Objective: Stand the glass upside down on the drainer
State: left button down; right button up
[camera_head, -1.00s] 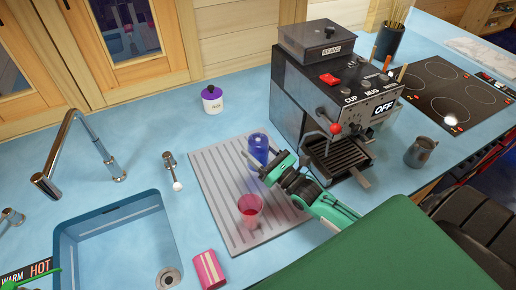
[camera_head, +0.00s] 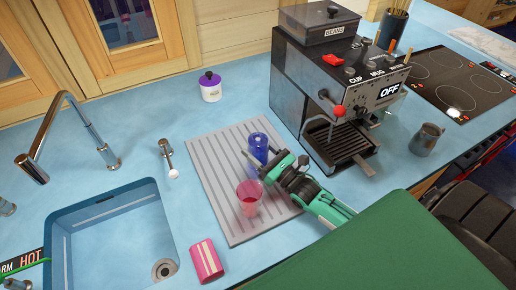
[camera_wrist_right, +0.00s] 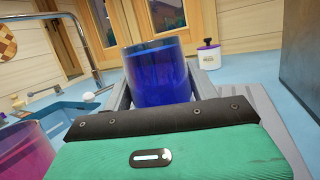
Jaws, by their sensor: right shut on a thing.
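My right gripper (camera_head: 262,168) is shut on a blue glass (camera_head: 258,147), which shows large between the fingers in the right wrist view (camera_wrist_right: 158,75). The glass looks roughly vertical; I cannot tell surely which end is its mouth. It is over the grey ribbed drainer (camera_head: 215,165); whether it touches is hidden by the gripper. A translucent pink-red glass (camera_head: 249,198) stands on the drainer, wide end up, close to the gripper's near side; it also shows at the left edge of the wrist view (camera_wrist_right: 25,150). My left gripper is not seen.
A sink (camera_head: 110,235) and tap (camera_head: 65,120) lie left of the drainer. A purple-lidded jar (camera_head: 210,88) stands behind. A coffee machine (camera_head: 330,85) stands close on the right, with a metal jug (camera_head: 427,140) beyond.

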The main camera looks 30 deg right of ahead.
jog(key=o, duration=1.3)
jog(key=shift+c, duration=0.2)
jog(key=shift+s+d+f, duration=0.15)
jog(key=shift+s+f, duration=0.1)
jog(key=shift+s, duration=0.2)
jog(key=r+b+v, duration=0.1)
jog(key=v, duration=0.3)
jog(key=r+b+v, duration=0.1)
jog(key=v, duration=0.3)
jog(key=b+v, duration=0.2)
jog(key=v, duration=0.2)
jog(key=shift+s+d+r, duration=0.1)
jog(key=shift+s+r, duration=0.25)
jog(key=shift+r, duration=0.1)
jog(key=shift+s+d+r, duration=0.1)
jog(key=shift+s+d, duration=0.2)
jog(key=shift+s, duration=0.45)
